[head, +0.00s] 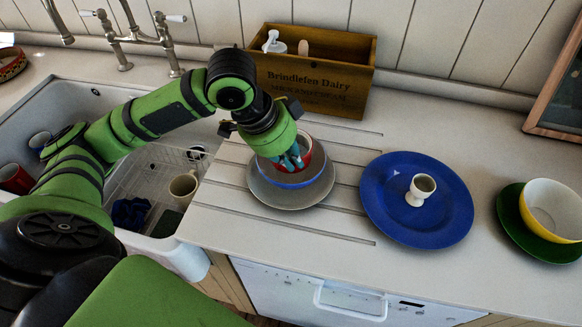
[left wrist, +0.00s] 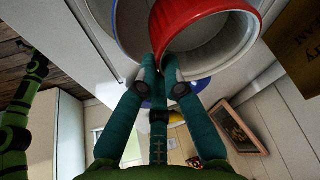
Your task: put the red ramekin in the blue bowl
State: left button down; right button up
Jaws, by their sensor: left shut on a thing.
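The red ramekin (head: 307,147) is in the jaws of my left gripper (head: 295,157), partly hidden by the fingers. In the left wrist view the ramekin (left wrist: 252,18) shows its red outside and pale inside, with the fingertips (left wrist: 160,72) shut on its wall. The blue bowl (head: 304,184) stands on a grey plate (head: 262,194) on the drainer. The ramekin is over or inside the bowl; I cannot tell whether it touches the bottom. My right gripper is not in view.
A wooden crate (head: 318,100) with a bottle stands close behind. A blue plate (head: 385,218) with an egg cup (head: 420,188) lies to the right, then a green plate (head: 512,215) with a yellow bowl (head: 553,208). The sink (head: 108,95) with a rack and mugs lies left.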

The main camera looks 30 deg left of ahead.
pick_arm(q)
notch_tip(320, 180, down, 4)
jog(key=shift+r, duration=0.15)
jog(key=shift+f, duration=0.3)
jog(key=c, duration=1.7)
grip_release()
jog(key=shift+o, duration=0.2)
jog(key=shift+r, duration=0.25)
jog(key=v, duration=1.2)
